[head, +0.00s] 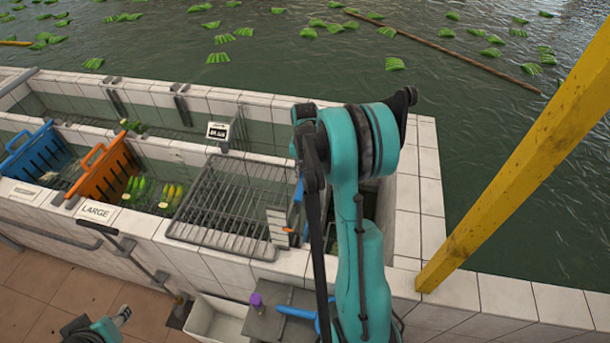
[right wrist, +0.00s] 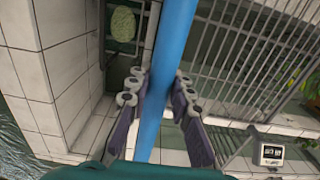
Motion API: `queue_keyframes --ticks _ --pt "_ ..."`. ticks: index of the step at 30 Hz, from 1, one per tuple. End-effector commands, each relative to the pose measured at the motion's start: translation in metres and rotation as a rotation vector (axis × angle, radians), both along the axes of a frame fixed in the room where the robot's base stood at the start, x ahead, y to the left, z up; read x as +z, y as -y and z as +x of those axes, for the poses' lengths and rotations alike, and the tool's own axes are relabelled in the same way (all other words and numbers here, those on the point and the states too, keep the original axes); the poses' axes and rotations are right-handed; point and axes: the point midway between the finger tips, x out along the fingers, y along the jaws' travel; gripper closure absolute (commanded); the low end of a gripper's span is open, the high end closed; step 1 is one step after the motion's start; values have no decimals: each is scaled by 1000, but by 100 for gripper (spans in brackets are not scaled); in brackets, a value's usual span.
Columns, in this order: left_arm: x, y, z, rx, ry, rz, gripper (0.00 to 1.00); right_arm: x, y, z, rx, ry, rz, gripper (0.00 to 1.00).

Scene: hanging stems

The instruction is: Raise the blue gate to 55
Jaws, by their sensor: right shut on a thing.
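The blue gate shows in the right wrist view as a smooth blue bar (right wrist: 172,60) running from the top edge down between my fingers. In the head view a short blue strip (head: 298,191) shows beside my right arm, at the right end of the metal grating. My right gripper (right wrist: 160,88) is shut on the blue bar, with a finger on each side. In the head view my teal right arm hides that gripper. A white stepped scale (head: 278,226) with an orange mark stands by the strip; its figures are too small to read.
A metal grating (head: 225,205) lies over the tiled trough. An orange rack (head: 104,168) and a blue rack (head: 35,150) stand left. A small display (head: 217,131) is on the back wall; it also shows in the wrist view (right wrist: 270,152). A yellow post (head: 520,160) rises right.

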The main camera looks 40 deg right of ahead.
Motion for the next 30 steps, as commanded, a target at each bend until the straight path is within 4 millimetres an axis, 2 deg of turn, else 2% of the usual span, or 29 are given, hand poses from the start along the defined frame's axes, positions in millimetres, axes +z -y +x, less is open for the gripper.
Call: queue_keyframes --ticks 11,30 --pt "0 0 0 0 0 0 60 0 0 0 0 -1 2 100" --pt "8 0 0 0 0 0 60 15 0 0 0 0 0 100"
